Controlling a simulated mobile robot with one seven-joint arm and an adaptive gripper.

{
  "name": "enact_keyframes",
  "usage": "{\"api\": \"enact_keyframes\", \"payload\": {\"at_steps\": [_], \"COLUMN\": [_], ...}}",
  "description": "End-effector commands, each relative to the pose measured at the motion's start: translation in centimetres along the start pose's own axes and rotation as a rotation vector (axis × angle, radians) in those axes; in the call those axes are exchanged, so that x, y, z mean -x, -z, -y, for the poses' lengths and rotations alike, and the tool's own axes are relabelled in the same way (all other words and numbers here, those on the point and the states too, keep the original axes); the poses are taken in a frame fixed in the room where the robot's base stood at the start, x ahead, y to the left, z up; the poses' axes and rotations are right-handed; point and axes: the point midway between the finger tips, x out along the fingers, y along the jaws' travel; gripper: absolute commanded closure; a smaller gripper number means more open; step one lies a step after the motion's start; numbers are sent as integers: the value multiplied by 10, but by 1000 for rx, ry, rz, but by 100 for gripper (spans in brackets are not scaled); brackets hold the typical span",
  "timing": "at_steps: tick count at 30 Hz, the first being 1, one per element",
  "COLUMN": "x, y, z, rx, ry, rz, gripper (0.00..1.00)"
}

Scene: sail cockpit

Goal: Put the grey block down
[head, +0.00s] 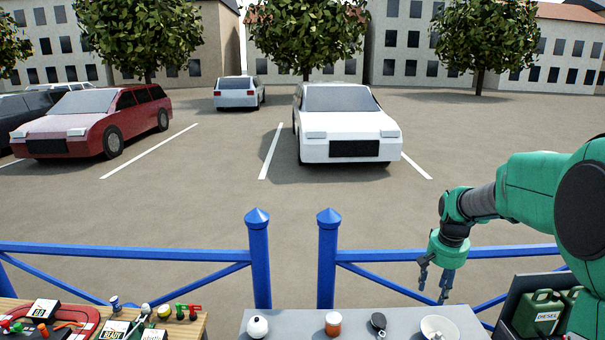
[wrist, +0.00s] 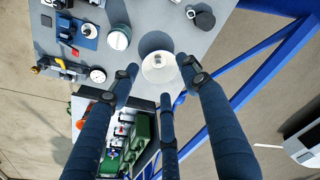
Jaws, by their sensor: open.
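My gripper (head: 434,284) is open above the right part of the grey table. In the wrist view its three dark fingers (wrist: 160,88) are spread, with nothing held between them.
The grey table (head: 290,318) also bears a white round pot (head: 257,326), an orange-and-white jar (head: 333,324) and a dark round item (head: 378,321). A dark case with a green diesel can (head: 538,313) stands at right. A blue railing (head: 328,262) runs behind the table.

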Motion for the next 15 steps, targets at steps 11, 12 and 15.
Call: {"api": "enact_keyframes", "payload": {"at_steps": [11, 12, 15], "x": [83, 90, 107], "y": [-79, -88, -110], "z": [23, 25, 28], "rx": [94, 104, 130], "ry": [23, 25, 31], "rz": [-77, -85, -105], "gripper": [53, 53, 53]}}
